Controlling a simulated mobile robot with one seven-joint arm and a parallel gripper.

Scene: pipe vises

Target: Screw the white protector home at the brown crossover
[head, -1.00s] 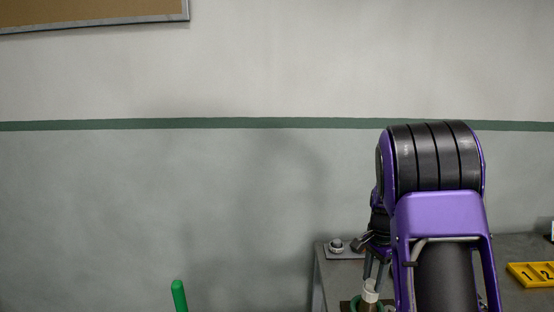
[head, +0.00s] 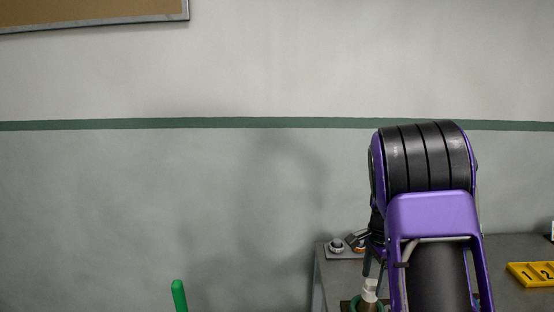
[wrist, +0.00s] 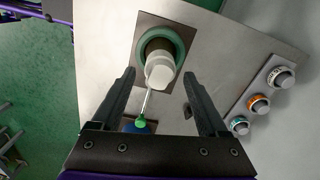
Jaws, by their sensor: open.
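The white protector (wrist: 160,69) sits at the end of the brown crossover (wrist: 157,45), which stands in a green ring (wrist: 141,43). In the head view the protector (head: 370,287) shows above the brown crossover (head: 367,306) and looks slightly tilted. My gripper (wrist: 159,74) is open, with one finger on each side of the protector in the wrist view and visible gaps between. I cannot tell how far the protector is screwed on; its thread is hidden.
A plate at right holds a white ring (wrist: 283,78), an orange ring (wrist: 260,104) and a teal ring (wrist: 240,125). A pale rod with a green tip (wrist: 140,121) lies below the protector. A yellow numbered tray (head: 530,274) is on the bench. A green post (head: 179,295) stands left.

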